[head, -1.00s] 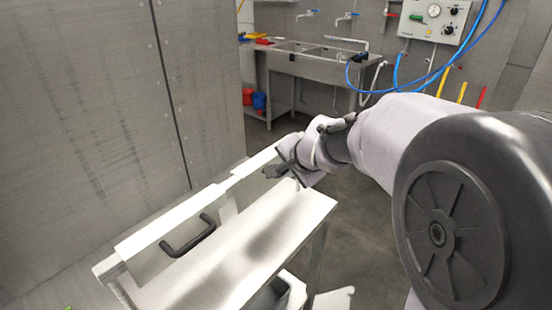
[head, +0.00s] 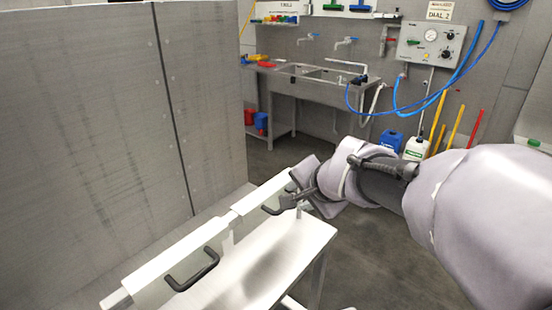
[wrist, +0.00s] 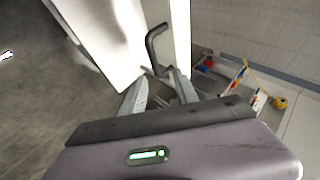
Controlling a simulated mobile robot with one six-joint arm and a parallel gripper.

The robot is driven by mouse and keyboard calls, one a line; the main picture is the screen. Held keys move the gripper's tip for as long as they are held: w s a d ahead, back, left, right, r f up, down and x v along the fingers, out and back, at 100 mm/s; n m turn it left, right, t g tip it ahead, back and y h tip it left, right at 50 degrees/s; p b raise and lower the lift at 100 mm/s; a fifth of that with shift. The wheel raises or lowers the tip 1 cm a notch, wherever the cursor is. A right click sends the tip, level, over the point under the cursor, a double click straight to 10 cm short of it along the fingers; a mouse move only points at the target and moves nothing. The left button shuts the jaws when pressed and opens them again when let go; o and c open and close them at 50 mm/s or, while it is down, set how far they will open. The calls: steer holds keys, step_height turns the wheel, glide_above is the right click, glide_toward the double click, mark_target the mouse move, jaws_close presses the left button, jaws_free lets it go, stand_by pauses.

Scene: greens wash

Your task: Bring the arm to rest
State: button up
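My arm reaches in from the right in the head view, with my gripper (head: 290,196) low over the far end of the steel table. In the wrist view my gripper (wrist: 161,80) shows its two grey fingers apart, with nothing clearly held between them. A black handle (wrist: 152,48) stands just beyond the fingertips there. In the head view the far black handle (head: 273,209) is close to my gripper and partly hidden by it. I cannot tell whether they touch.
The white-topped steel table (head: 235,280) has a nearer black handle (head: 192,270). A tall grey panel (head: 90,140) stands behind it at left. A sink bench (head: 310,77) and blue and white canisters (head: 391,145) are at the back. Open floor lies between.

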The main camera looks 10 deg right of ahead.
steer(key=p+v, duration=0.2)
steer(key=v, duration=0.5)
steer(key=s+a+f+n+g, duration=0.1)
steer(key=s+a+n, duration=0.1)
steer(key=s, duration=0.4)
steer(key=s+a+f+n+g+y, duration=0.1)
steer(key=s+a+f+n, duration=0.1)
steer(key=s, duration=0.4)
steer(key=s+a+f+n+g, duration=0.1)
steer(key=s+a+f+n, duration=0.1)
steer(key=s, duration=0.4)
steer(key=a+n, duration=0.1)
steer(key=a, duration=0.1)
steer(key=shift+s+a+n, duration=0.25)
steer(key=shift+a+n, duration=0.1)
steer(key=shift+n, duration=0.05)
